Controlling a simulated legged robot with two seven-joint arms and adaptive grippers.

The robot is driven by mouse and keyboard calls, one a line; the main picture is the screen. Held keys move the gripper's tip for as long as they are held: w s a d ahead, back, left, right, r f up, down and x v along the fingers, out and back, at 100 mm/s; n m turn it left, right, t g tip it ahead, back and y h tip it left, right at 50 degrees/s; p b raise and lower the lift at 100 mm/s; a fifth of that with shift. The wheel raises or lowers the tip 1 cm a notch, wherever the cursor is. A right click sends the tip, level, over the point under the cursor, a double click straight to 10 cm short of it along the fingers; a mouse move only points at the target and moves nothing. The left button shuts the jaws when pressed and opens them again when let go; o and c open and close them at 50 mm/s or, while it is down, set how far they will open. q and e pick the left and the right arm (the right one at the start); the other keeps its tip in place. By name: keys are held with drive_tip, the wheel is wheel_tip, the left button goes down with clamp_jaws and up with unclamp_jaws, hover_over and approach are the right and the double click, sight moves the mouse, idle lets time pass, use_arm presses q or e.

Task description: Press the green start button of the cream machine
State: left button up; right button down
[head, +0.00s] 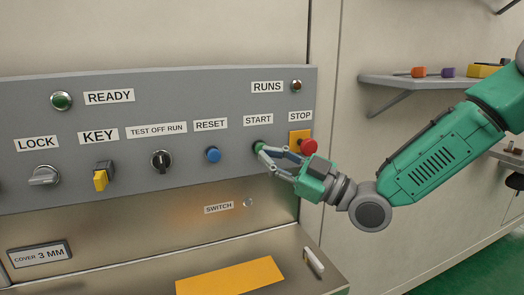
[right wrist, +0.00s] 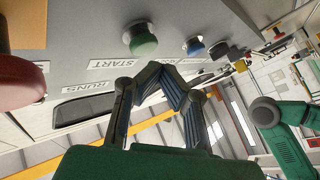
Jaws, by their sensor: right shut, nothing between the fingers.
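The green start button (head: 259,146) is on the grey control panel of the cream machine, under the START label. In the head view my right gripper (head: 262,153) partly covers it. In the right wrist view the green button (right wrist: 143,40) shows whole, just beyond the fingertips. My right gripper (right wrist: 161,70) is shut and empty, with its fingertips together close to the button. I cannot tell whether they touch it. My left gripper is not in view.
The red stop button (head: 308,146) on its yellow plate is right beside my right gripper. The blue reset button (head: 213,155) is left of the start button. Further left are a black selector (head: 161,161) and a yellow key switch (head: 101,180). A ledge (head: 314,276) juts out below.

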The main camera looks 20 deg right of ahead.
drive_tip(key=shift+s+a, duration=0.1)
drive_tip(key=shift+s, duration=2.4)
